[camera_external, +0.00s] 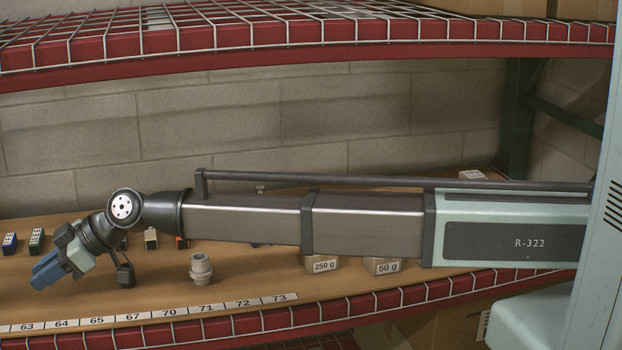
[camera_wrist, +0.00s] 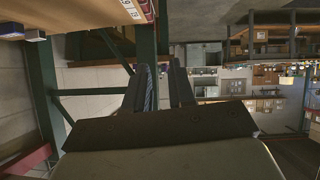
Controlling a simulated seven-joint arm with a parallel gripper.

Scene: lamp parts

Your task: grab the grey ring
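A pale grey, ring-like fitting (camera_external: 200,268) stands on the wooden shelf in the external view, right of my gripper and below my arm. It has a wide collar and a narrower top; I cannot tell whether it is one part or several. My gripper (camera_external: 46,270) is at the far left, tilted down and left, with blue fingers above the shelf and apart from the fitting. The wrist view shows the gripper's two dark fingers (camera_wrist: 162,82) apart with nothing between them. The fitting does not show in the wrist view.
Small coloured blocks (camera_external: 36,241) stand behind my gripper. Boxes marked 250 g (camera_external: 321,264) and 50 g (camera_external: 384,266) sit under my arm. A numbered strip (camera_external: 150,315) runs along the front edge. A red-edged wire shelf (camera_external: 300,35) hangs above.

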